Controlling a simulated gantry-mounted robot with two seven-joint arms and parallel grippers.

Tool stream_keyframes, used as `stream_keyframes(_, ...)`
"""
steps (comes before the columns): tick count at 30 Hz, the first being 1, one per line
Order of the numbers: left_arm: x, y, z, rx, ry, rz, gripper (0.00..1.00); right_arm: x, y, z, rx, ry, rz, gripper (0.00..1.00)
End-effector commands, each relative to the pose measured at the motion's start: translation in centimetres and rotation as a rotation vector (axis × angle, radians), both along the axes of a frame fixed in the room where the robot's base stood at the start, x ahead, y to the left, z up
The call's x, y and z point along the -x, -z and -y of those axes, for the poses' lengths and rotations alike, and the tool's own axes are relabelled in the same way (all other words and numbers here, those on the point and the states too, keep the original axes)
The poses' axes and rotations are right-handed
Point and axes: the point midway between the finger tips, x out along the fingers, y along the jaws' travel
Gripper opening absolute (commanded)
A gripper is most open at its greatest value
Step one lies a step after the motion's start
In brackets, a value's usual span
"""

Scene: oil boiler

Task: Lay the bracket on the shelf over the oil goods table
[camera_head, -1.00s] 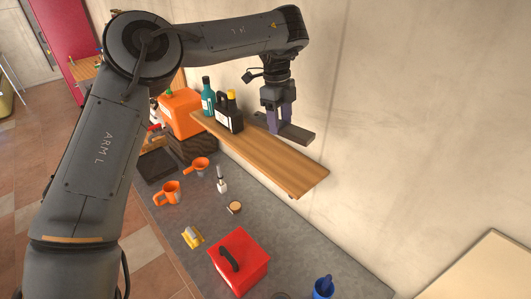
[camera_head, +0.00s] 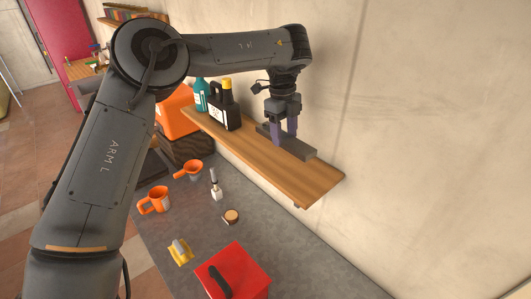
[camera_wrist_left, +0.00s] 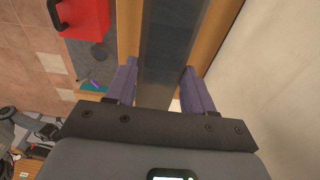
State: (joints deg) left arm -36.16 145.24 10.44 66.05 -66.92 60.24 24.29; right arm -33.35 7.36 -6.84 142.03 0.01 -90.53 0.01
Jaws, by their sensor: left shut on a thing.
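The bracket (camera_head: 294,149) is a dark grey flat bar. My left gripper (camera_head: 283,136) is shut on it from above, fingers on either side, over the right half of the wooden shelf (camera_head: 309,184). The bracket lies along the shelf's length and looks very close to or touching its top; I cannot tell which. In the left wrist view the bracket (camera_wrist_left: 168,45) runs between my purple fingertips, with shelf wood on both sides. The oil goods table (camera_head: 290,245) is the grey top below the shelf. My right gripper is not in view.
A black bottle with a yellow cap (camera_head: 225,108) and a teal bottle (camera_head: 201,96) stand on the shelf's left part. Below are a red box (camera_head: 234,272), orange jug (camera_head: 155,200), orange funnel (camera_head: 188,170), brush (camera_head: 215,187) and yellow item (camera_head: 180,252). The shelf's right end is bare.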

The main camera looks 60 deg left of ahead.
Motion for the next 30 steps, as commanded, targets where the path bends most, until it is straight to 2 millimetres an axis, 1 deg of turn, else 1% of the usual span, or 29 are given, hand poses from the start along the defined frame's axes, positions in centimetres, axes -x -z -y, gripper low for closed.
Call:
stream_keyframes(1, 0.4, 0.3, -1.0, 0.004, -0.004, 0.000, 0.03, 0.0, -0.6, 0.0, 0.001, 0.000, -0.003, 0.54)
stream_keyframes(6, 1.6, 2.1, -3.8, 0.004, -0.003, 0.001, 0.03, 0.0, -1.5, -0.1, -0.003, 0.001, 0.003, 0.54)
stream_keyframes(9, 2.1, 2.8, -4.9, 0.003, -0.002, 0.002, 0.03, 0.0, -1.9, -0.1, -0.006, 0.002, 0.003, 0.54)
stream_keyframes(12, 2.4, 3.4, -5.6, 0.003, -0.001, 0.002, 0.03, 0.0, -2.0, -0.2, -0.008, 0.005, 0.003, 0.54)
stream_keyframes(17, 2.6, 3.9, -6.0, 0.001, 0.000, 0.001, 0.03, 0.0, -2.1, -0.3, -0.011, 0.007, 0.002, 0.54)
stream_keyframes(24, 2.6, 6.6, -6.0, 0.003, 0.000, -0.001, 0.03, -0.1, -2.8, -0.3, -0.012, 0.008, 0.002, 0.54)
stream_keyframes(27, 2.6, 7.4, -6.0, 0.002, -0.001, 0.000, 0.03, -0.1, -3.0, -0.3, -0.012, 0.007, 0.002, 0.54)
stream_keyframes(30, 2.5, 7.8, -6.0, 0.002, -0.001, 0.001, 0.03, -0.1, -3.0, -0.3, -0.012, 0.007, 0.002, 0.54)
